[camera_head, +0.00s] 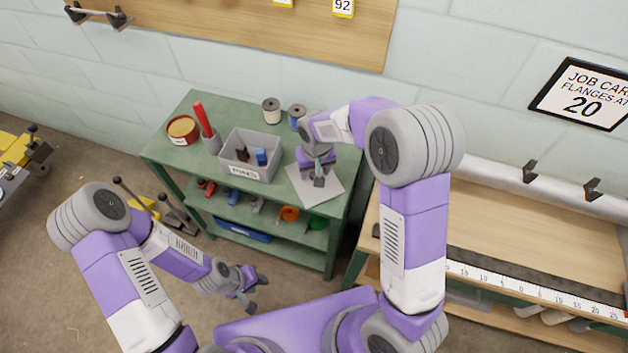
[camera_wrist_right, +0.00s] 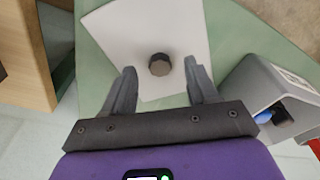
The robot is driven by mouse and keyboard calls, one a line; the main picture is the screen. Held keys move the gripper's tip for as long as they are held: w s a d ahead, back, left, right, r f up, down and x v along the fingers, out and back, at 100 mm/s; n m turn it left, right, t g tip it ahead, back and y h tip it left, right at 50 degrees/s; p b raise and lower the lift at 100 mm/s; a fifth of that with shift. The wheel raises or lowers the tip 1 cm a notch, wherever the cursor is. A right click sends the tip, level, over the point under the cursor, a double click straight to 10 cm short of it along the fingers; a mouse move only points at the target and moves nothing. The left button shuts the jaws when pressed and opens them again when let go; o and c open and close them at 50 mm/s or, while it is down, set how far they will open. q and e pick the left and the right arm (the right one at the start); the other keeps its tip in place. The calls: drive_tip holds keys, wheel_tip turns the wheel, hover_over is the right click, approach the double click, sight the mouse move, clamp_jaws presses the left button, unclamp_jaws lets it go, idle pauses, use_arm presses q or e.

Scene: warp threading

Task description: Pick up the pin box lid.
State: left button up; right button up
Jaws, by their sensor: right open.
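The pin box lid looks like a flat light-grey square plate (camera_head: 332,192) with a dark knob (camera_wrist_right: 159,65) at its middle. It lies on the green bench top, and its plate (camera_wrist_right: 110,38) also shows in the right wrist view. My right gripper (camera_head: 318,178) is over the plate, pointing down. In the right wrist view its open fingers (camera_wrist_right: 160,72) stand on either side of the knob, with gaps to it. I cannot tell how far above the plate the fingertips are. My left gripper (camera_head: 258,292) is apart from the bench, low in front of it, with its fingers spread and empty.
A grey labelled bin (camera_head: 249,171) with small blue and dark items stands left of the lid. A red-rimmed tin (camera_head: 182,129), a cup with a red-handled tool (camera_head: 204,120) and two spools (camera_head: 271,110) are also on the bench. A wooden workbench (camera_head: 540,225) is at right.

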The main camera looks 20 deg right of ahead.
drive_tip(key=shift+w+f, duration=0.1)
drive_tip(key=shift+f, duration=0.7)
drive_tip(key=shift+c, duration=0.3)
drive_tip(key=shift+r, duration=0.1)
clamp_jaws()
